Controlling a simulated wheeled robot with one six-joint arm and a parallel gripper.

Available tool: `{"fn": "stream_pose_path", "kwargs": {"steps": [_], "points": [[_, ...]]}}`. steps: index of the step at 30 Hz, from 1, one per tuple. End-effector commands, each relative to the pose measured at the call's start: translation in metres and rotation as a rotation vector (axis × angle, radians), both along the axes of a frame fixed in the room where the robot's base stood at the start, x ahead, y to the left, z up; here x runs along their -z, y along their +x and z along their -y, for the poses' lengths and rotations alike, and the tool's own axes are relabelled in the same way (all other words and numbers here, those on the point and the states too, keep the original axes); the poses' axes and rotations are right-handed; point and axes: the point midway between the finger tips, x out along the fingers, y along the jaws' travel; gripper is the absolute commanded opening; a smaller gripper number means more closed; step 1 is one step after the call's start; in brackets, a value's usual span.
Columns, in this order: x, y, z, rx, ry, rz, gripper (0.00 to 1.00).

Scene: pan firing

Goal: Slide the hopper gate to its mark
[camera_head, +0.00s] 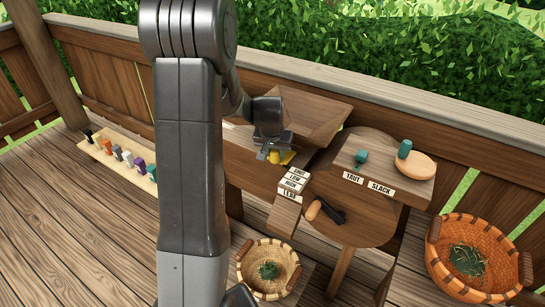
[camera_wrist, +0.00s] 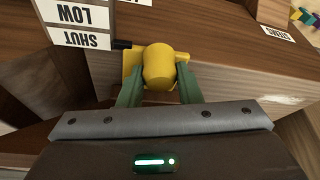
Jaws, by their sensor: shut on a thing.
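The yellow gate knob (camera_head: 285,158) sits on the front of the wooden hopper (camera_head: 315,118). In the wrist view the yellow knob (camera_wrist: 159,64) stands between the two green fingers of my gripper (camera_wrist: 159,82), which is shut on it. A short black pointer (camera_wrist: 122,44) sticks out from the knob's side and lies beside the SHUT label (camera_wrist: 80,39). The LOW label (camera_wrist: 74,14) is just past it. In the head view my gripper (camera_head: 272,153) is at the hopper front, left of the label stack (camera_head: 293,180), which reads SHUT, LOW, HIGH.
A round wooden table (camera_head: 345,222) carries a black-headed tool with a wooden handle (camera_head: 323,211). A board (camera_head: 405,188) has TAUT and SLACK labels and a green peg. Baskets stand at lower centre (camera_head: 246,259) and right (camera_head: 440,250). A strip of coloured pieces (camera_head: 110,160) lies left.

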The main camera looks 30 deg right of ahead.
Motion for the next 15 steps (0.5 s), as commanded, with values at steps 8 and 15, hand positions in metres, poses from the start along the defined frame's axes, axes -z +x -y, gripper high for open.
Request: {"fn": "stream_pose_path", "kwargs": {"steps": [8,15], "points": [[-0.0122,0.0129,0.0166,-0.02,-0.042,0.026,0.08],[-0.012,0.0141,0.0188,-0.021,-0.042,0.024,0.08]]}}
